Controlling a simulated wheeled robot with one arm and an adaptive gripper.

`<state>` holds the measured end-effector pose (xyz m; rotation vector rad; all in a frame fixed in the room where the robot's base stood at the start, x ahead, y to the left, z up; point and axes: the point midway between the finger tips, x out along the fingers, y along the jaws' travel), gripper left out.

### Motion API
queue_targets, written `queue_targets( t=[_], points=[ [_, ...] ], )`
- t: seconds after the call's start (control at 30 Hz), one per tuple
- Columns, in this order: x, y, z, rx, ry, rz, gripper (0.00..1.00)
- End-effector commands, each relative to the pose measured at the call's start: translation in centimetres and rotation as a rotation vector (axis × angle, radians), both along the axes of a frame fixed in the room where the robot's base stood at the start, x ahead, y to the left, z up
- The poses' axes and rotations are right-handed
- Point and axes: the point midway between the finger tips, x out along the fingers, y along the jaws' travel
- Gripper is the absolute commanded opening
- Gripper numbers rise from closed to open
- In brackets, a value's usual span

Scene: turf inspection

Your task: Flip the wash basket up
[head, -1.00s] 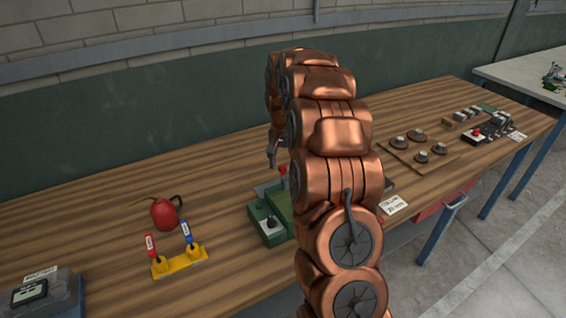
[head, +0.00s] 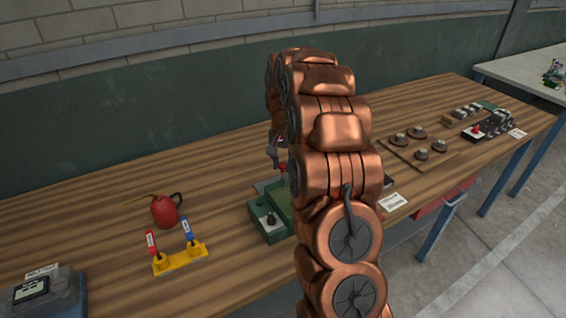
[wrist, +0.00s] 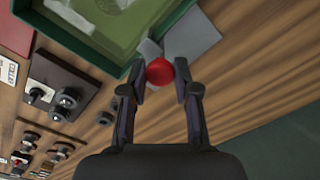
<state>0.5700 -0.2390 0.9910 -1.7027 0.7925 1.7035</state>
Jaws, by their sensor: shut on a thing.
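The wash basket is not clearly told apart. A green box-like unit (head: 257,220) stands on the bench in the head view, partly hidden behind my arm. The wrist view shows its green rim (wrist: 75,38) around a paler green inside (wrist: 112,22). A round red knob (wrist: 160,71) is at its edge, beside a grey plate (wrist: 193,38). My gripper (wrist: 160,82) is shut on the red knob, one finger on each side. In the head view my gripper (head: 276,158) is small and partly hidden by the arm.
Left on the bench are a red oil can (head: 165,211), a yellow stand (head: 181,260) with red and blue tools, and a grey device (head: 45,295). Dark round weights (head: 420,147) lie to the right. The bench behind the oil can is clear.

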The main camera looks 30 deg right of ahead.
Motion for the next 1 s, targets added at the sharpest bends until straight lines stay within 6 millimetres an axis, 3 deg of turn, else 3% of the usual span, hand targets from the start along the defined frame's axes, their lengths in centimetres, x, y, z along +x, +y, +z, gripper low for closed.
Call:
queue_targets(
  t=[0.43,0.8,1.0],
  points=[
    [0.1,-0.1,0.4,-0.002,-0.003,0.0,0.0],
    [0.1,-0.1,4.8,-0.003,-0.005,0.0,0.0],
    [0.1,-0.1,5.1,-0.004,-0.006,0.0,0.0]
  ],
)
